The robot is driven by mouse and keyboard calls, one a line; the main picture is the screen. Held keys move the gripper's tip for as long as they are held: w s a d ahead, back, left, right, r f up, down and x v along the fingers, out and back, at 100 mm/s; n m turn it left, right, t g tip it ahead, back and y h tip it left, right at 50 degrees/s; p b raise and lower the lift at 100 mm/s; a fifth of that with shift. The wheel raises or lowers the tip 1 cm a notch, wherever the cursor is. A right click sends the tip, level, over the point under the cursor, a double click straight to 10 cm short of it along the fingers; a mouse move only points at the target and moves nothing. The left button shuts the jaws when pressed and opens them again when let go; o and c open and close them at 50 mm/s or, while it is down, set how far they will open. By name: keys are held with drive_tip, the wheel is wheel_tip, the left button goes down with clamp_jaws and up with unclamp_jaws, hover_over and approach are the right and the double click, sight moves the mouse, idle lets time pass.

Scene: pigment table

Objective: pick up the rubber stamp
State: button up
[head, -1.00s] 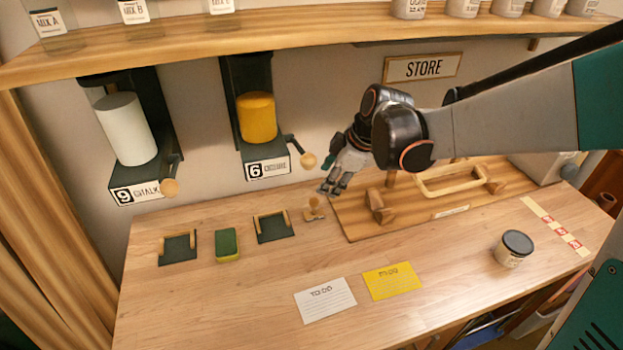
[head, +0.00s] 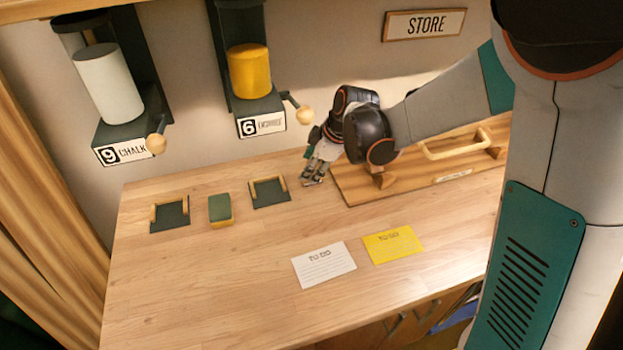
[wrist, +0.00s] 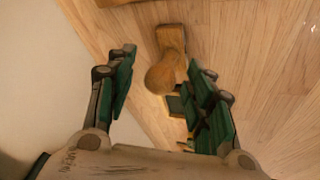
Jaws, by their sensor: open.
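The rubber stamp (wrist: 171,48) is a small wooden piece with a rounded knob, in the upper middle of the wrist view. It shows between the two green-padded fingers of my gripper (wrist: 168,63), with gaps on both sides. In the head view my gripper (head: 313,179) points down over the back of the table, just right of a dark holder, and hides the stamp there. My gripper is open and holds nothing. I cannot tell how far the fingertips are above the stamp.
The dark holder with wooden sides (head: 269,193), a green-and-yellow sponge (head: 220,210) and another holder (head: 171,214) stand to the left. A wooden board (head: 360,187) lies close on the right. White (head: 323,265) and yellow (head: 393,245) cards lie in front. The front left table is clear.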

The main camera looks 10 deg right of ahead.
drive_tip(key=shift+w+a+f, duration=0.1)
drive_tip(key=shift+a+f, duration=0.05)
drive_tip(key=shift+f, duration=0.15)
drive_tip(key=c, duration=1.1)
drive_tip(key=shift+c, duration=0.2)
drive_tip(key=shift+r, duration=0.15)
drive_tip(key=shift+s+r+p, duration=0.2)
drive_tip(key=shift+r+p, duration=0.25)
drive_tip(key=shift+p, duration=0.1)
wheel_tip(320, 180, up, 6)
drive_tip(key=shift+p, duration=1.25)
drive_tip(key=s+d+p, duration=0.1)
drive_tip(key=s+d, duration=0.1)
drive_tip(key=s, duration=0.7)
drive_tip(key=s+d+p, duration=0.2)
drive_tip(key=s, duration=0.8)
drive_tip(key=shift+s, duration=0.25)
